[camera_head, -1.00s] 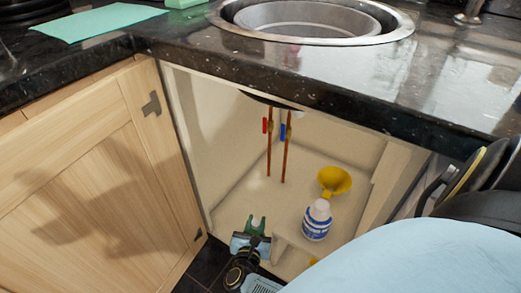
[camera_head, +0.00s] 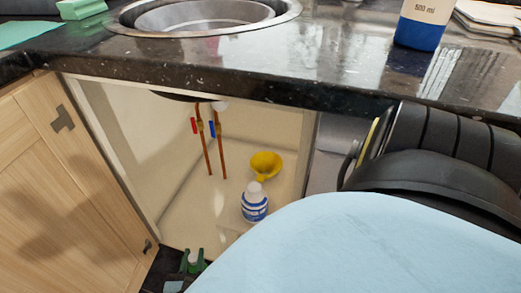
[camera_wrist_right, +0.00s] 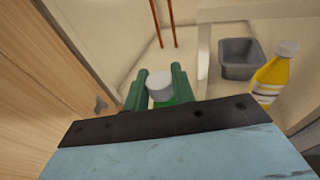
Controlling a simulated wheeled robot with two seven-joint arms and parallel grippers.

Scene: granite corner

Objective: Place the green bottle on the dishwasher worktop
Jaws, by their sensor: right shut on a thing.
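My right gripper (camera_head: 192,261) is low in front of the open sink cupboard in the head view, near the bottom edge. In the right wrist view, its green fingers (camera_wrist_right: 158,88) stand on both sides of a white cap. Below the cap a little of the green bottle (camera_wrist_right: 172,102) shows between the fingers; most of it is hidden by the gripper body. The gripper is shut on this bottle. The dark granite worktop (camera_head: 290,68) runs above the cupboard, higher than the gripper. Which stretch lies over the dishwasher is unclear. My left gripper is not in view.
A white-and-blue bottle (camera_head: 255,204) and a yellow funnel (camera_head: 266,164) stand inside the cupboard. The wrist view shows a grey tub (camera_wrist_right: 240,62) and yellow bottle (camera_wrist_right: 274,77). The wooden door (camera_head: 65,190) is open. A blue-based container (camera_head: 420,28) stands on the worktop, right of the sink (camera_head: 205,18).

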